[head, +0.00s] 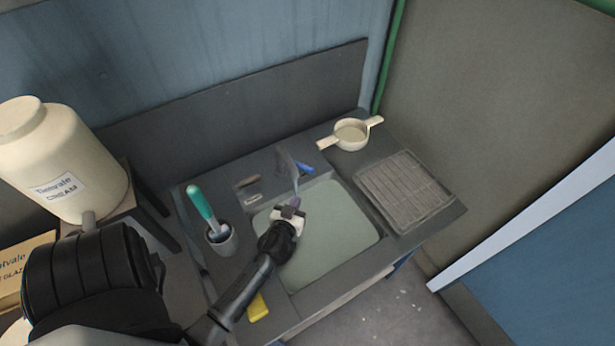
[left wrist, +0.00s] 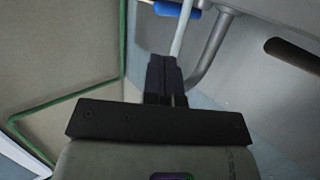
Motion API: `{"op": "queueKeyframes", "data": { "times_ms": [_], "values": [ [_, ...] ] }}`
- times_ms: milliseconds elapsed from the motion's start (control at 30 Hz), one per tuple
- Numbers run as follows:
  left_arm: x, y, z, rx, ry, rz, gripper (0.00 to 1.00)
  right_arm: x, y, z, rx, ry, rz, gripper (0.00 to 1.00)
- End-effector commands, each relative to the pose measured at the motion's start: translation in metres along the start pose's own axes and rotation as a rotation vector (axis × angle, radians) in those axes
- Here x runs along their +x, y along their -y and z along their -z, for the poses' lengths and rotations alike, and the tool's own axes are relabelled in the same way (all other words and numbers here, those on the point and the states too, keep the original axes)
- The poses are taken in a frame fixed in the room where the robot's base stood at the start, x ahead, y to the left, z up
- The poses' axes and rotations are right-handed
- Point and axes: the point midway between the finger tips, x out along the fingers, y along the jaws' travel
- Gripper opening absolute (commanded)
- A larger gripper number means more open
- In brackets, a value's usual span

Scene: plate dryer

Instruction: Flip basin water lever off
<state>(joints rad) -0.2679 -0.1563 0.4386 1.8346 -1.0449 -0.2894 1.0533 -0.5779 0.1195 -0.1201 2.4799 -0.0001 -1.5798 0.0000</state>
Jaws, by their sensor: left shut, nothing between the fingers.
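A grey faucet (head: 285,163) stands at the back edge of the pale green basin (head: 335,245). A blue lever (head: 305,169) lies just right of the faucet. In the left wrist view the blue lever (left wrist: 178,11) is at the top, beside the curved grey spout (left wrist: 208,52). A thin pale strip (left wrist: 183,34), seemingly running water, passes behind my fingertips. My left gripper (head: 291,208) is over the back left of the basin, in front of the faucet and apart from the lever. Its fingers (left wrist: 164,80) are shut and empty. My right gripper is out of view.
A grey cup (head: 222,242) with a teal-handled brush (head: 203,205) stands left of the basin. A cream strainer (head: 351,134) and a drying rack (head: 405,191) are right. A yellow sponge (head: 258,307) lies at the front. A large cream dispenser (head: 62,155) stands left.

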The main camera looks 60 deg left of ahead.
Motion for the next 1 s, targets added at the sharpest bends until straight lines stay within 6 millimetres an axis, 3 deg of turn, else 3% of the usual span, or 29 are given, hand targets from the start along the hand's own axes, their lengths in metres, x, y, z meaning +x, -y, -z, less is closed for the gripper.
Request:
{"op": "queueKeyframes", "data": {
  "times_ms": [533, 700, 1000],
  "values": [
    [0.097, 0.0, 0.001, 0.004, -0.002, 0.0, 0.0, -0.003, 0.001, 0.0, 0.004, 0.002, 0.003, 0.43],
    [0.115, 0.001, 0.001, 0.004, -0.001, 0.001, 0.0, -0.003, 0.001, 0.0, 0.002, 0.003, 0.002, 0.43],
    [0.127, 0.001, 0.001, 0.002, -0.001, 0.001, 0.0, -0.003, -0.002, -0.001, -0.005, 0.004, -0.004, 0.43]
  ]
}}
